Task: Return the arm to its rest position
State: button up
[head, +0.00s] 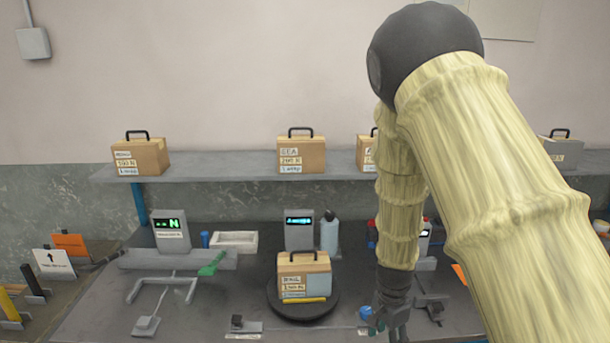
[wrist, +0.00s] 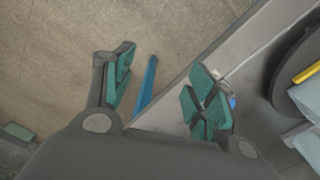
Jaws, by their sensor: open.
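My arm, in a ribbed cream cover, reaches down on the right of the head view. My gripper (head: 388,325) hangs at the front right of the bench, pointing down. In the wrist view my gripper (wrist: 160,95) has its green-padded fingers spread wide, with nothing between them but the floor, a blue bench leg and the bench edge (wrist: 215,55). A tan battery case (head: 304,275) stands on a round dark turntable (head: 300,310), left of my gripper and apart from it. A yellow bar lies in front of the case.
A shelf (head: 225,165) behind holds several cases with black handles, partly hidden by my arm. Two meters (head: 171,229) (head: 299,230), a white bottle (head: 329,235) and a white tray (head: 234,241) stand on the bench. A small blue knob (head: 365,313) is close beside my gripper.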

jog(key=s+d+f+n+h+b, duration=0.1)
jog(key=s+d+f+n, duration=0.3)
jog(key=s+f, duration=0.8)
jog(key=s+a+f+n, duration=0.1)
jog(key=s+f+n, duration=0.3)
jog(key=s, duration=0.7)
jog(key=s+a+f+n+y+b, duration=0.1)
jog(key=s+f+n, duration=0.3)
jog(key=s+f, duration=0.4)
jog(key=s, duration=0.4)
jog(key=shift+f, duration=0.4)
